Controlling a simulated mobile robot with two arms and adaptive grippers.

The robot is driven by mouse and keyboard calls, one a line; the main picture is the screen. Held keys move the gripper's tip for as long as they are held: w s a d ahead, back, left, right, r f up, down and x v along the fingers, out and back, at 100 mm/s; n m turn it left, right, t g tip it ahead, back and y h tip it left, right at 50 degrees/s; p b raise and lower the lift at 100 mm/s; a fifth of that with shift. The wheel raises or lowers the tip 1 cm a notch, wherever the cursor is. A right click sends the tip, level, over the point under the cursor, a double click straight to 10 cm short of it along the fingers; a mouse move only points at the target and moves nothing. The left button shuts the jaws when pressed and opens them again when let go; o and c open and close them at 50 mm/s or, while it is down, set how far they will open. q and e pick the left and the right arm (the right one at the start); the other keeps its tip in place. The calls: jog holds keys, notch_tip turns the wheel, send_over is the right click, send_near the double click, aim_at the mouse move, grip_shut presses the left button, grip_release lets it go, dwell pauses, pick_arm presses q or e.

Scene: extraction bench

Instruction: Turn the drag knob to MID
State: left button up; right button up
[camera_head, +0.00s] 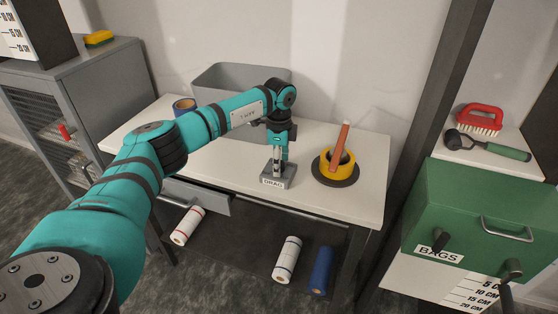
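The drag knob's grey base (278,180) stands near the front middle of the white bench, with a DRAG label on its front. My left arm reaches in from the left and bends down over it. My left gripper (279,155) points down at the top of the base, right at the knob. The gripper hides most of the knob, so its pointer and setting cannot be read. I cannot tell whether the fingers are closed on it. My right gripper is not in view.
A yellow roll (335,163) with an orange stick stands right of the knob on a dark disc. A grey bin (220,78) is at the back and a blue roll (184,105) at the left. A drawer (197,196) is open below. A green BAGS box (470,205) stands at right.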

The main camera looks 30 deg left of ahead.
pick_arm(q)
jog(key=c, duration=1.1)
jog(key=shift+c, duration=0.2)
